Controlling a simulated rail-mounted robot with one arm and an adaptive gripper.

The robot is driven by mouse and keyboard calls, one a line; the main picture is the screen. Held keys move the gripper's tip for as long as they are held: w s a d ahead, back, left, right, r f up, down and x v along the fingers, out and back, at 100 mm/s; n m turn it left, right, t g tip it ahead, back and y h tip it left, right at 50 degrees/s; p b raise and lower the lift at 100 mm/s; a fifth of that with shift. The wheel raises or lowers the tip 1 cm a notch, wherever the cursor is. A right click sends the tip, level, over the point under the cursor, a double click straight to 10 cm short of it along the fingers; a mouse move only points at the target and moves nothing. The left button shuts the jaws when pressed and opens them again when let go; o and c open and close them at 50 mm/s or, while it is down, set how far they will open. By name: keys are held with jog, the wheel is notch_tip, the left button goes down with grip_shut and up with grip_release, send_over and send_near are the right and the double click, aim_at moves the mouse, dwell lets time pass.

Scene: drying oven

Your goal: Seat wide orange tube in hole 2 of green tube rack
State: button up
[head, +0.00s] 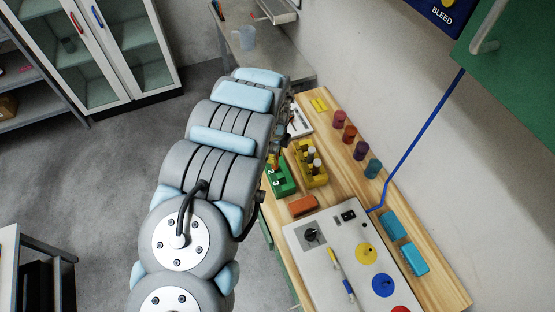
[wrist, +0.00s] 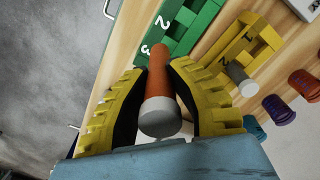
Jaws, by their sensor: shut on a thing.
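The wide orange tube (wrist: 158,85) has a pale grey cap and stands between the yellow fingers of my gripper (wrist: 157,108) in the wrist view. My gripper is shut on it, cap end toward the camera. The green tube rack (wrist: 197,20) lies beyond, with the numbers 2 and 3 on it. The tube's far end overlaps the rack's edge near the 3; I cannot tell whether it touches.
An orange block (head: 302,205) and a control panel (head: 335,250) lie nearer. Several coloured cylinders (head: 350,133) line the wall side of the wooden bench.

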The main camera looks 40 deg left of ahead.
jog(key=w+f, duration=0.2)
jog(key=shift+w+a+f, duration=0.1)
jog(key=shift+a+f, duration=0.2)
jog(key=shift+a, duration=0.1)
jog(key=shift+w+a+f, duration=0.1)
jog(key=shift+f, duration=0.05)
notch_tip(320, 180, down, 3)
jog(key=shift+f, duration=0.1)
dwell(0.5)
jog(key=shift+f, duration=0.6)
jog(key=o, duration=0.7)
